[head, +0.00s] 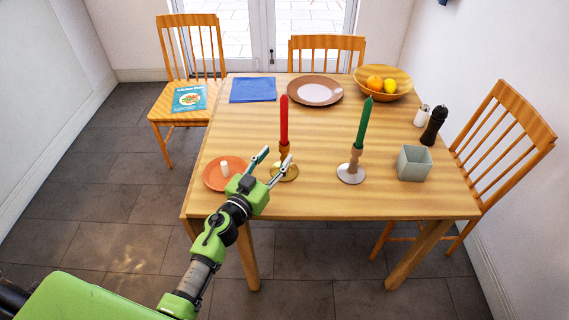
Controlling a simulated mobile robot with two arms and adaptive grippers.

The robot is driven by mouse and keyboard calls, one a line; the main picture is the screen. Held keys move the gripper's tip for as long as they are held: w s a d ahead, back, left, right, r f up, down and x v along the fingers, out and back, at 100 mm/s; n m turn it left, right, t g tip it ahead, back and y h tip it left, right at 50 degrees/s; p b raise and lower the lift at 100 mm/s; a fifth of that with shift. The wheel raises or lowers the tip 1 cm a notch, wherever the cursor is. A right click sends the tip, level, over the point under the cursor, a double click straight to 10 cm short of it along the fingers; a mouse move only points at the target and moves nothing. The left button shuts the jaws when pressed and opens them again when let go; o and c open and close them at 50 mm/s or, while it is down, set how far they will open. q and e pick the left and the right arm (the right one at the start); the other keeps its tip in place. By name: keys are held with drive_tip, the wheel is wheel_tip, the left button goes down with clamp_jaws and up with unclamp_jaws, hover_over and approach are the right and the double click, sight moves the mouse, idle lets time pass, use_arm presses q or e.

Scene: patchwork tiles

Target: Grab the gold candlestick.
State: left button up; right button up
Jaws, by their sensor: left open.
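The gold candlestick (290,174) stands upright on the wooden table near its front edge and holds a red candle (284,121). My left gripper (277,156) is open. Its fingertips point toward the candlestick's stem. In the picture one fingertip shows left of the stem and the other overlaps it; I cannot tell whether they touch it. The gripper hides part of the candlestick's base. My right gripper is not in view.
An orange plate (212,178) with a small white item lies left of the gripper. A grey-green square pot (414,164) and a dark pepper mill (434,126) stand at the right. The table's middle (323,125) is clear.

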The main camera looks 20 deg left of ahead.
sight(281, 150)
use_arm(q)
drive_tip(key=w, duration=0.3)
drive_tip(key=w+d+b, duration=0.1)
drive_tip(key=w, duration=0.2)
drive_tip(key=shift+d+f, duration=0.1)
drive_tip(key=shift+d, duration=0.05)
clamp_jaws()
